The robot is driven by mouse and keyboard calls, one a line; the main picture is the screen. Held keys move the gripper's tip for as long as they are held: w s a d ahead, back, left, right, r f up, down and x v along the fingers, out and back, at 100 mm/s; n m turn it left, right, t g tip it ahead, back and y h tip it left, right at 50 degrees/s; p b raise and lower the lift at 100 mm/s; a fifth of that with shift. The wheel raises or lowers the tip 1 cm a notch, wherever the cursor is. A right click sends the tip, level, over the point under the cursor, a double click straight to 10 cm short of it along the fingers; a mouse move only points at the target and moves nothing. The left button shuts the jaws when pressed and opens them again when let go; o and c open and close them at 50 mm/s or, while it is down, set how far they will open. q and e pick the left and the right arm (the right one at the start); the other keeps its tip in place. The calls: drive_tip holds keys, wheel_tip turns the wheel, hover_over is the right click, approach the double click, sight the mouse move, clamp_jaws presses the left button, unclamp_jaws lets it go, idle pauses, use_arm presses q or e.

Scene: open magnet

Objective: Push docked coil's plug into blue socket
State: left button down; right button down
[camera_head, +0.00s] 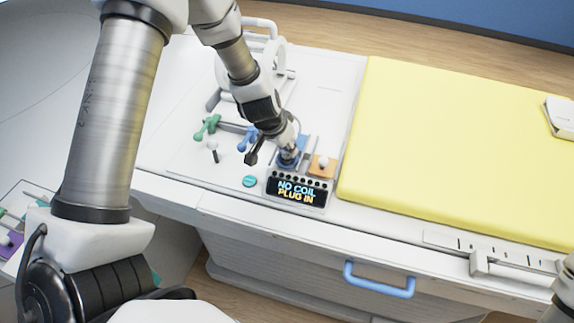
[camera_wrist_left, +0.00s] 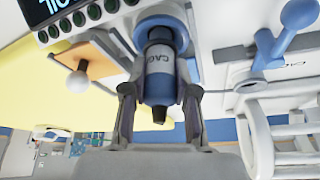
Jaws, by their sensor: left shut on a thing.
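My left gripper (camera_head: 287,152) reaches down over the connector panel. In the left wrist view its two fingers (camera_wrist_left: 160,112) are shut on a blue and grey plug (camera_wrist_left: 158,72) with lettering on its side. The plug's far end points at the blue socket (camera_head: 283,163). The gripper hides much of the socket, so I cannot tell how deep the plug sits. The white cage-like coil (camera_head: 270,72) stands on the bed behind the arm and also shows in the left wrist view (camera_wrist_left: 283,135). My right gripper is not in view.
A display (camera_head: 297,191) reads "NO COIL PLUG IN". An orange socket plate (camera_head: 322,166) with a white knob is to its upper right. Green (camera_head: 207,127) and blue (camera_head: 247,140) levers stand left of the gripper. A yellow mattress (camera_head: 455,150) covers the bed's right.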

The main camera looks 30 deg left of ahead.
use_arm(q)
drive_tip(key=shift+f+b, duration=0.5)
drive_tip(key=shift+f, duration=0.15)
drive_tip(key=c, duration=0.8)
unclamp_jaws()
drive_tip(key=shift+r, duration=0.15)
drive_tip(key=v, duration=1.1)
drive_tip(key=shift+s+r, duration=0.3)
drive_tip(key=shift+w, duration=0.1)
